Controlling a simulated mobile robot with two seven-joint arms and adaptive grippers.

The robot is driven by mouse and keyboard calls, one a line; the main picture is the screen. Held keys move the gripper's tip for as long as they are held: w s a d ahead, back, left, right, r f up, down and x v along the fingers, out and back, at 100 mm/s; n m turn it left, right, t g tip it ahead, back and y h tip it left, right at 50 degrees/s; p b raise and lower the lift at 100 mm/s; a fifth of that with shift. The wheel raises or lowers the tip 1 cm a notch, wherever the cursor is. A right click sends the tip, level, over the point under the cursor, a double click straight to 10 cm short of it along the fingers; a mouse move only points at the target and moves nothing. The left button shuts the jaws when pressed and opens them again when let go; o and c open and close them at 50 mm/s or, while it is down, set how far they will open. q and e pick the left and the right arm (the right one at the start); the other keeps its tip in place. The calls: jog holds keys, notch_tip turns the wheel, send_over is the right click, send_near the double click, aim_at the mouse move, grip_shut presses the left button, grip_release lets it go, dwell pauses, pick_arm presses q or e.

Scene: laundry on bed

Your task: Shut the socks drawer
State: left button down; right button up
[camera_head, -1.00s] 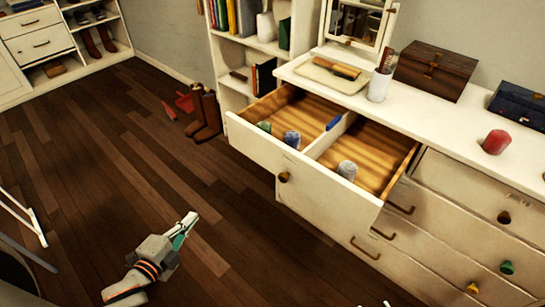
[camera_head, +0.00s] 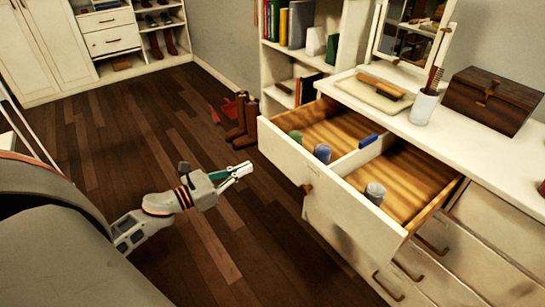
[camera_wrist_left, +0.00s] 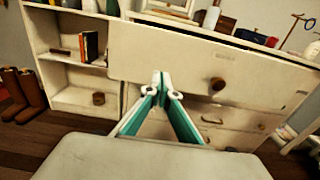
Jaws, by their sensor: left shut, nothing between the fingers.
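The socks drawer (camera_head: 345,196) stands pulled out of the white dresser, with its wooden inside showing. A divider (camera_head: 345,155) splits it. Rolled socks in green (camera_head: 296,136), blue (camera_head: 322,153) and grey (camera_head: 375,193) lie in it, along with a blue item (camera_head: 368,141). My left gripper (camera_head: 246,170) is shut and empty, to the left of the drawer front and apart from it in the head view. In the left wrist view, its fingertips (camera_wrist_left: 160,82) point at the left part of the drawer front (camera_wrist_left: 185,58), left of the round knob (camera_wrist_left: 217,84). My right gripper is out of view.
The dresser top (camera_head: 460,140) holds a tray with a brush (camera_head: 380,88), a white cup (camera_head: 424,106), a dark wooden box (camera_head: 490,98) and a mirror. Brown boots (camera_head: 243,122) and a bookshelf (camera_head: 285,70) stand behind the drawer. The wooden floor around my gripper is clear.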

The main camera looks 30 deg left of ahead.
aim_at(279, 152)
pick_arm(q)
jog(key=x, duration=0.8)
jog(key=shift+w+d, duration=0.1)
jog(key=shift+w, duration=0.25)
jog(key=shift+w+d, duration=0.2)
jog(key=shift+w, duration=0.25)
jog(key=shift+w+f, duration=0.1)
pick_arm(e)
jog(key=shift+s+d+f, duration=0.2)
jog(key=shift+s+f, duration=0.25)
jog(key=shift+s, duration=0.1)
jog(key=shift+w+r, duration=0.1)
pick_arm(q)
jog(key=shift+w+d, duration=0.1)
